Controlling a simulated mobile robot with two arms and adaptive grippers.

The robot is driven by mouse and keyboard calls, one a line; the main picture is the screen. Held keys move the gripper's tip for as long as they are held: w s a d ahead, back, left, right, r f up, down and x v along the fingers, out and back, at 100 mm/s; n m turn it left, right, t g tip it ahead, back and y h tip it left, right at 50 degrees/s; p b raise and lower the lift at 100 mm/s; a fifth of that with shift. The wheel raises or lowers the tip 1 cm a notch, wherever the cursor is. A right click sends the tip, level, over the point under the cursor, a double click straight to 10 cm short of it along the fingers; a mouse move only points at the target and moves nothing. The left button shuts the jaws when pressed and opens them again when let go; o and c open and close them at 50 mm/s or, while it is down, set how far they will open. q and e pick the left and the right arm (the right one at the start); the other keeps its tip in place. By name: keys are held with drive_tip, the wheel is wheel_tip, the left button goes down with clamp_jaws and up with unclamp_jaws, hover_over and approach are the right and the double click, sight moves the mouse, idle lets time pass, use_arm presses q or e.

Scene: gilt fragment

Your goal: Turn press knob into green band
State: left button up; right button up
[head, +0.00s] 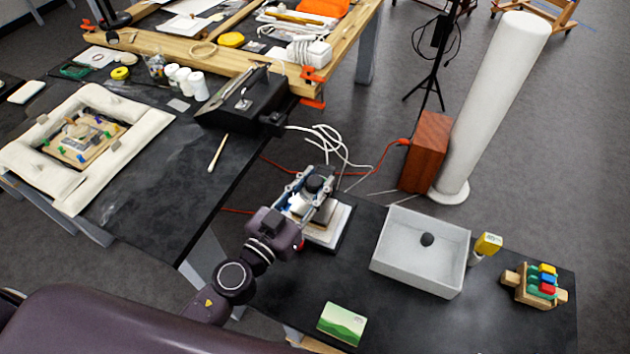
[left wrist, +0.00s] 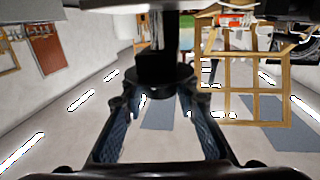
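The press (head: 324,228) stands on the dark table with its pale base. Its black round knob (head: 315,184) is at the top. My left gripper (head: 312,182) reaches it from the front left, one finger on each side of the knob. In the left wrist view the black knob (left wrist: 165,78) sits between the fingertips of my left gripper (left wrist: 162,90), which appear to touch both its sides. I cannot make out a green band or a pointer on the press; the gripper and arm hide part of it. My right gripper is not in view.
A white-grey tray (head: 392,272) holding a dark lump stands right of the press. Beyond it are a yellow-capped bottle (head: 486,246) and a wooden block with coloured pieces (head: 535,284). A green card (head: 342,324) lies in front. White cables (head: 330,145) hang behind the press.

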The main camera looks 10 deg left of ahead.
use_arm(q)
drive_tip(key=c, duration=0.4)
drive_tip(key=shift+m+h, duration=0.3)
drive_tip(key=shift+h, duration=0.1)
drive_tip(key=m+g+h, duration=0.2)
drive_tip(key=h, duration=0.1)
drive_tip(key=m+g+h, duration=0.3)
drive_tip(key=shift+w+a+h+b, duration=0.1)
drive_tip(key=shift+a+h+b, duration=0.05)
drive_tip(key=shift+h+b, duration=0.2)
drive_tip(key=m+g+h+b, duration=0.1)
drive_tip(key=m+g+h, duration=0.1)
drive_tip(key=m+g, duration=0.1)
drive_tip(key=shift+f+g+b, duration=0.1)
drive_tip(key=shift+g+b, duration=0.2)
drive_tip(key=m+g+h+b, duration=0.1)
drive_tip(key=m+g+b, duration=0.2)
drive_tip(key=g+b, duration=0.2)
drive_tip(key=m+g+h+b, duration=0.1)
drive_tip(key=m+g+b, duration=0.3)
drive_tip(key=g+b, duration=0.1)
drive_tip(key=shift+f+g, duration=0.1)
drive_tip(key=shift+g, duration=0.4)
drive_tip(key=shift+r+m+g+b, duration=0.2)
drive_tip(key=shift+m+g+b, duration=0.5)
drive_tip(key=shift+g+b, duration=0.25)
drive_tip(key=shift+g, duration=0.25)
